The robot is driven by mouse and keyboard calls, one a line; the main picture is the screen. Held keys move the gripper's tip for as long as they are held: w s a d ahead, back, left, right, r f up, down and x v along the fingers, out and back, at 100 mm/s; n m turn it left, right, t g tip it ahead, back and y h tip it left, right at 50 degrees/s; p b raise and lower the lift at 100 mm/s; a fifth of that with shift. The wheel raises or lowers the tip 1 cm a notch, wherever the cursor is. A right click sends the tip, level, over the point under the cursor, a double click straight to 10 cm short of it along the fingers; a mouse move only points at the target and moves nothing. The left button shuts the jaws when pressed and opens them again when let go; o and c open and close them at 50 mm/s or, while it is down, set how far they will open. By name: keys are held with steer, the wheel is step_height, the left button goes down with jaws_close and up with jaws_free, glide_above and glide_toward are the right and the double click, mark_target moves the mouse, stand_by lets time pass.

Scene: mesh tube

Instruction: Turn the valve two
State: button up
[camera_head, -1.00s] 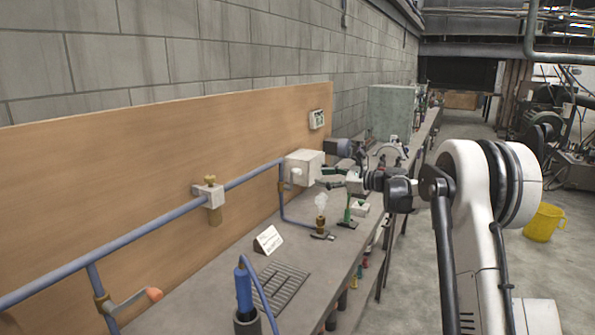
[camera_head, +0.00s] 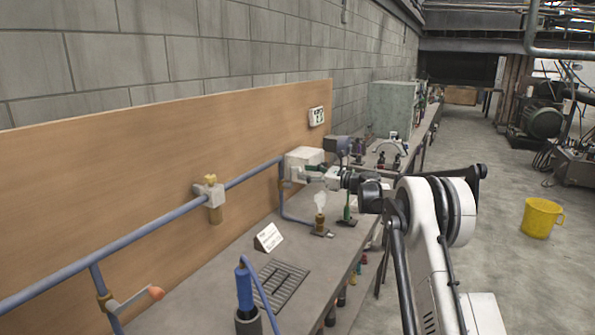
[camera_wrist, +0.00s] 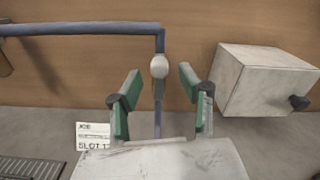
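A white, egg-shaped valve handle (camera_wrist: 160,66) sits on the vertical part of the blue pipe (camera_wrist: 85,29), just below its bend, in the wrist view. My gripper (camera_wrist: 160,73) is open, with its green-padded fingers on either side of the handle in the picture. A gap shows on both sides; I cannot tell how deep the handle lies between the fingertips. In the head view my gripper (camera_head: 312,173) is near the pale box, and it hides the handle. A brass-topped valve (camera_head: 211,196) and an orange-tipped lever valve (camera_head: 138,299) are further left on the pipe.
A pale box (camera_wrist: 262,80) with a black knob stands right of my gripper. A small card (camera_wrist: 93,135) stands on the bench at lower left. A small burner-like item (camera_head: 320,222) and a grating (camera_head: 275,285) are on the bench. A wooden panel (camera_head: 120,175) backs the pipe.

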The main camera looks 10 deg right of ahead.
mark_target(301, 171)
steer(key=shift+x, duration=2)
jaws_close()
